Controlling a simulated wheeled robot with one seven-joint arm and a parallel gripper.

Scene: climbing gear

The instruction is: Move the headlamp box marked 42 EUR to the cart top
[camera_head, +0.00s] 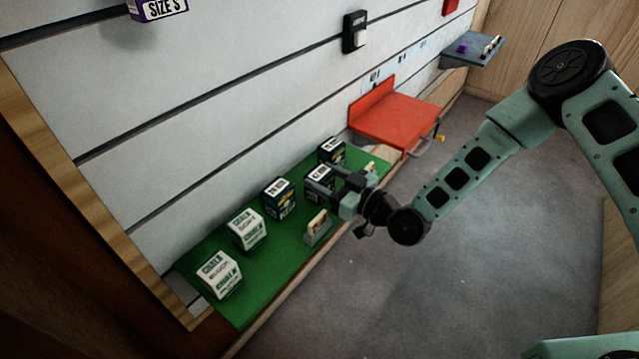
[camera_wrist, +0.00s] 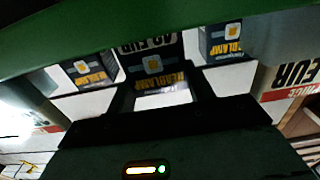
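Three dark blue headlamp boxes stand on the green shelf (camera_head: 262,262): a left one (camera_head: 279,199), a middle one (camera_head: 317,184) and a far one (camera_head: 331,150). Their prices are too small to read surely in the head view. My gripper (camera_head: 337,181) is at the middle box, its fingers apart. In the wrist view a headlamp box (camera_wrist: 155,68) lies straight ahead between the fingers, its top lettering upside down, ending in EUR, the number unclear. Contact with the fingers cannot be told. I cannot identify a cart top for certain.
Two white boxes (camera_head: 247,230) (camera_head: 219,275) stand nearer on the green shelf. A small card holder (camera_head: 317,227) is at its front edge, close to my gripper. A red surface (camera_head: 400,120) lies beyond the shelf, and a grey shelf (camera_head: 470,50) farther back. Grey floor is clear.

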